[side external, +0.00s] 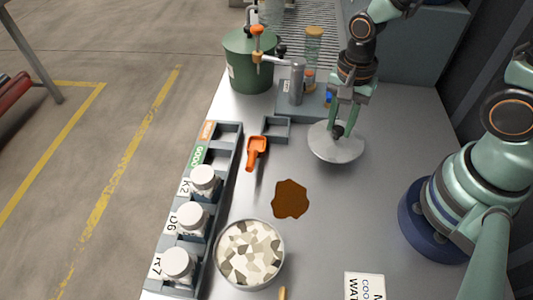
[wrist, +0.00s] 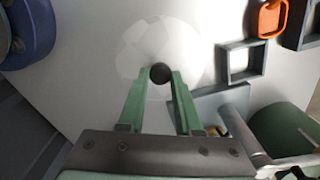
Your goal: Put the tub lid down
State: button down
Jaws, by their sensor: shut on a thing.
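The tub lid (side external: 337,148) is a pale round disc with a black knob, right of centre in the side view. My gripper (side external: 338,128) is above it, shut on the knob. In the wrist view the knob (wrist: 160,73) sits between my two green fingertips (wrist: 160,80), with the pale lid (wrist: 160,45) beyond. The lid is at or just above the grey bench top; I cannot tell if it touches.
A brown spill (side external: 290,198) lies between tub and lid. An orange tool (side external: 256,152) and a small square tray (side external: 276,129) are left of the lid. A rack of white-capped jars (side external: 203,178) lines the left edge. A green tank (side external: 249,65) stands behind.

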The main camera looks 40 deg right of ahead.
aim_at(337, 137)
jog(key=shift+f, duration=2.15)
jog(key=shift+f, duration=0.1)
jog(key=c, duration=0.6)
grip_release()
notch_tip(337, 137, up, 12)
jog(key=shift+r, duration=0.1)
jog(key=shift+w+d+r+n, duration=0.1)
jog(key=shift+r+n, duration=0.2)
jog(key=shift+n, duration=0.1)
jog(key=w+d+r+n+t, duration=0.1)
jog(key=d+r+n+t, duration=0.3)
jog(key=r+n, duration=0.5)
jog(key=shift+w+d+r+n+t, duration=0.35)
jog(key=shift+n+t, duration=0.45)
jog(key=shift+n, duration=1.1)
